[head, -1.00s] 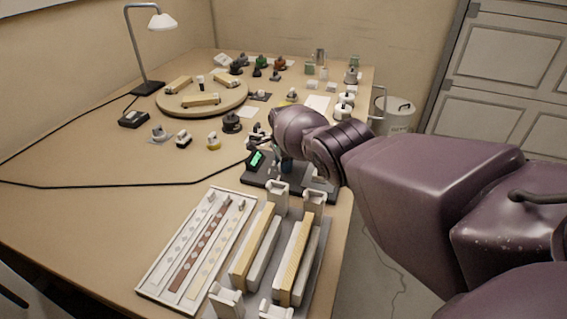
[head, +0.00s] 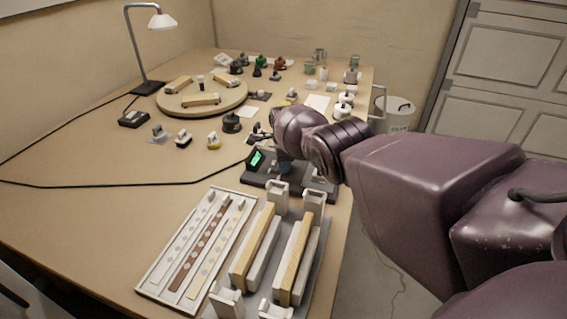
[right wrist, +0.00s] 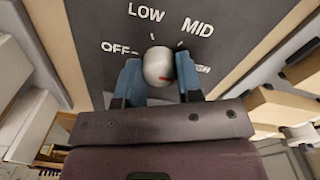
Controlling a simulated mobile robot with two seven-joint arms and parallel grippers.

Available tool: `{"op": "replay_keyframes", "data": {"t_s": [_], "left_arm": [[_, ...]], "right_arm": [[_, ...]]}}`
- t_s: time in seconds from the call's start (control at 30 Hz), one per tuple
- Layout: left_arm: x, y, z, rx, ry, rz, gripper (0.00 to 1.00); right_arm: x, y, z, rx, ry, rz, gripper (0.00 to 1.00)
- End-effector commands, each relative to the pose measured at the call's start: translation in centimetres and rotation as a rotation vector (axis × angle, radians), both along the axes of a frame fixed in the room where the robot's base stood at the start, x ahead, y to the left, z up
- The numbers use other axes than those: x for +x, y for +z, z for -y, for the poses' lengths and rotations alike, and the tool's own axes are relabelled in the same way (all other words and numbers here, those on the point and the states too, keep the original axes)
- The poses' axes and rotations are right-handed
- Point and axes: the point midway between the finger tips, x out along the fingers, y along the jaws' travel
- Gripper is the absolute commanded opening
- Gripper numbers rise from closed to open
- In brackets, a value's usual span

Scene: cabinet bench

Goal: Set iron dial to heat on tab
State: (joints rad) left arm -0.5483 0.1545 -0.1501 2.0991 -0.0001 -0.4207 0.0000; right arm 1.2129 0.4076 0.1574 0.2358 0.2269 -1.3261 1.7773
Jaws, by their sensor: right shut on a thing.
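The iron dial (right wrist: 158,65) is a pale rounded knob on a dark panel (right wrist: 95,25) marked OFF, LOW, MID and a partly covered HIGH. A short red mark shows on the knob's lower right side, toward the HIGH side; its exact setting is hard to tell. My right gripper (right wrist: 160,80) is shut on the dial, one blue finger on each side. In the head view, the dark station with a lit green display (head: 257,158) sits at the bench's right edge, and my right wrist hides the dial. My left gripper is not in view.
A grey fixture with wooden bars (head: 255,245) and a white tray of strips (head: 155,285) lie in front of the station. A round wooden board (head: 180,107), a lamp (head: 160,22) and many small parts stand farther back. A black cable crosses the left bench, otherwise mostly clear.

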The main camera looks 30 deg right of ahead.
Motion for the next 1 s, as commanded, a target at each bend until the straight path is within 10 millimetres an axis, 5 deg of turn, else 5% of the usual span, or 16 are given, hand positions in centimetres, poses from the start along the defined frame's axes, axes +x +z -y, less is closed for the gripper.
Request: {"op": "replay_keyframes", "data": {"t_s": [0.03, 0.07, 0.2, 0.63, 1.0], "left_arm": [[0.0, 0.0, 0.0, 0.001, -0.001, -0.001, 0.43], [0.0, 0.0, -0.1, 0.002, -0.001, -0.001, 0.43], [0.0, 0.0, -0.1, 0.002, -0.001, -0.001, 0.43], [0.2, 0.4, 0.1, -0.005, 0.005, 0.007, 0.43], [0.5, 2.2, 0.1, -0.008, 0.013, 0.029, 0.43]], "right_arm": [[-0.1, -0.1, 0.1, -0.001, -0.002, -0.003, 0.10], [-0.1, -0.1, 0.1, -0.001, -0.002, -0.003, 0.38], [-0.1, 0.0, 0.1, -0.001, -0.001, -0.002, 0.59], [0.1, 0.8, 0.0, 0.000, 0.000, 0.002, 0.59], [0.2, 6.6, 0.1, 0.000, 0.000, 0.009, 0.59]]}}
